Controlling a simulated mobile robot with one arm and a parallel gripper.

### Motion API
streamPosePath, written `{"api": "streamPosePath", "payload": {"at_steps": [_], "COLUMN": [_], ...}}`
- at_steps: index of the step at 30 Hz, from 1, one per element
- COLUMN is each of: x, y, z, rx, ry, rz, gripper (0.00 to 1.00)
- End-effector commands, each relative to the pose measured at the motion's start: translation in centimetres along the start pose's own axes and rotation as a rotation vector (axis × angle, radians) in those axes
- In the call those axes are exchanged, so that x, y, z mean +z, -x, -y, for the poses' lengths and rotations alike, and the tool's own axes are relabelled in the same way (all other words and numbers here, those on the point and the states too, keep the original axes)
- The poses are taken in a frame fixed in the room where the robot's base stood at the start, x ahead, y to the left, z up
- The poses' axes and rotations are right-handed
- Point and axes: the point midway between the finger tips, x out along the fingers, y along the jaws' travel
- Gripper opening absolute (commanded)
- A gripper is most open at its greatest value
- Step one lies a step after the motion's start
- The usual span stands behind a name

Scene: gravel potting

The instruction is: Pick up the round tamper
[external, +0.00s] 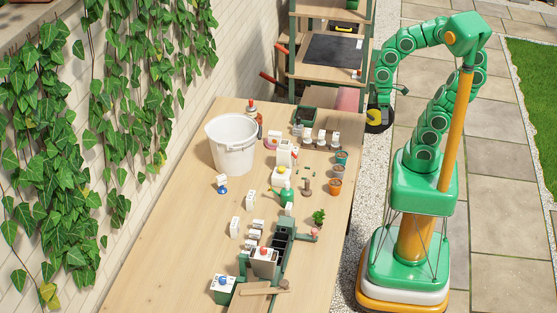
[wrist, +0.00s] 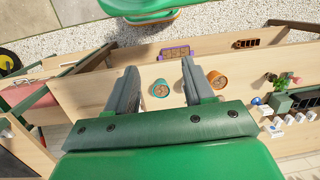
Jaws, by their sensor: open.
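A small brown upright tool (external: 307,184) with a wider foot stands near the middle of the table (external: 165,215). It looks like the round tamper, but it is too small to be sure. My gripper (external: 380,100) hangs beyond the table's right edge in the external view, well apart from that tool. In the wrist view my gripper (wrist: 159,68) has its two grey fingers spread, with nothing held between them. A teal pot (wrist: 160,89) shows between the fingers, farther off, and an orange pot (wrist: 217,80) lies to the right. I cannot pick out the tamper in the wrist view.
A white bucket (external: 232,148) stands at the table's back left. Teal and orange pots (external: 335,187) line the right edge. Several white-labelled items and a dark green bin (external: 283,240) crowd the middle and front. A shelf rack (external: 325,68) stands behind. The table's left side is mostly clear.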

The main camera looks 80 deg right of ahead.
Motion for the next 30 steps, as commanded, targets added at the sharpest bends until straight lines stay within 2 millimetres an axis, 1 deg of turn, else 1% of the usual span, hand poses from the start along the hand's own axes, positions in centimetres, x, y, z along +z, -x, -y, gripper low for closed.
{"api": "streamPosePath", "payload": {"at_steps": [1, 2, 5, 6, 8, 9, 11, 12, 14, 15, 23, 24, 26, 27, 29, 30], "x": [-1.2, -2.3, -6.9, -9.0, -11.9, -13.8, -16.5, -18.1, -20.5, -22.0, -30.8, -32.2, -34.4, -35.8, -37.8, -39.2], "y": [0.4, 0.8, 2.6, 3.4, 4.8, 5.8, 7.3, 8.2, 9.2, 9.8, 12.6, 13.1, 13.8, 14.1, 14.8, 15.3], "z": [-2.2, -2.3, -2.5, -2.5, -2.6, -2.6, -2.5, -2.5, -2.5, -2.8, -6.3, -6.7, -7.0, -7.1, -7.0, -6.8], "rx": [0.066, 0.069, 0.079, 0.083, 0.088, 0.091, 0.094, 0.095, 0.102, 0.113, 0.259, 0.281, 0.309, 0.326, 0.347, 0.357], "ry": [-0.059, -0.060, -0.063, -0.064, -0.066, -0.066, -0.066, -0.066, -0.065, -0.065, -0.029, -0.013, 0.014, 0.037, 0.075, 0.106], "rz": [-0.024, -0.049, -0.161, -0.212, -0.284, -0.336, -0.407, -0.450, -0.505, -0.543, -0.771, -0.812, -0.869, -0.904, -0.961, -1.000], "gripper": [0.53, 0.53, 0.53, 0.53, 0.53, 0.53, 0.53, 0.53, 0.53, 0.53, 0.53, 0.53, 0.53, 0.53, 0.53, 0.53]}}
